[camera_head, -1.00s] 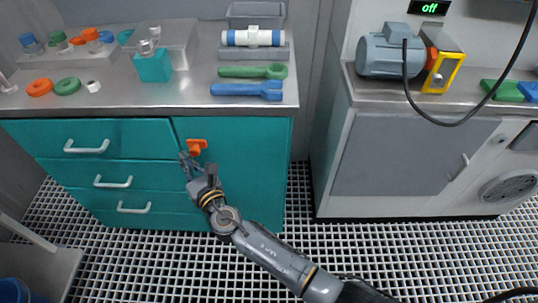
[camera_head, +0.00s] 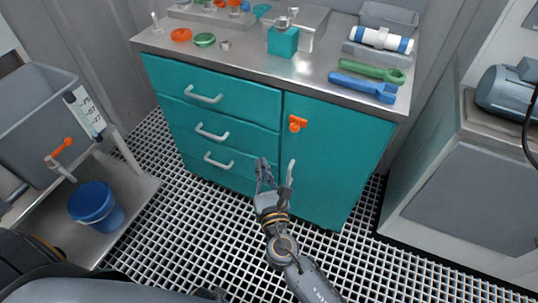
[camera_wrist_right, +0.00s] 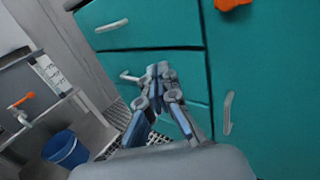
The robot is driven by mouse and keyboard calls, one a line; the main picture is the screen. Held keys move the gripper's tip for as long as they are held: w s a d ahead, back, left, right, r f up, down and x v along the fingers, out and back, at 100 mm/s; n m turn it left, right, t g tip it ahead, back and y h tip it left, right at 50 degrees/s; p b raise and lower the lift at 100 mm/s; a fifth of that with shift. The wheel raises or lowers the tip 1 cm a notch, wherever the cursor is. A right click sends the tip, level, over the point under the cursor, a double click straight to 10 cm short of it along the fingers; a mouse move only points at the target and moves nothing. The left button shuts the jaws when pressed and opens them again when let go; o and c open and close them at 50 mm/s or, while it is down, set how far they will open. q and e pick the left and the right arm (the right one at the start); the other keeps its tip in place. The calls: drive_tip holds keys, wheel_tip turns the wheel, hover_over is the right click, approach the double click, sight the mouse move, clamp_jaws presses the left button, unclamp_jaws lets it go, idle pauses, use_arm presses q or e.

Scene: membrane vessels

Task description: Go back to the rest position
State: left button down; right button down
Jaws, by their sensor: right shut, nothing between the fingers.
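My right gripper (camera_head: 264,163) is shut and empty in the head view. It is in front of the teal cabinet (camera_head: 335,165), left of the white door handle (camera_head: 291,172). In the right wrist view its fingers (camera_wrist_right: 161,70) are together with nothing between them. The drawers (camera_head: 215,130) and door look closed. In the head view, my left arm comes in along the bottom left; only a small dark part shows at the bottom edge, and its fingers cannot be made out.
The counter holds a teal block (camera_head: 283,41), a green wrench (camera_head: 372,70), a blue wrench (camera_head: 363,87) and a white-blue cylinder (camera_head: 381,39). An orange knob (camera_head: 297,124) sticks out of the cabinet front. A blue bucket (camera_head: 96,206) stands left. Grating floor (camera_head: 190,225) is open in front.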

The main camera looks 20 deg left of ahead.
drive_tip(key=shift+s, duration=0.35)
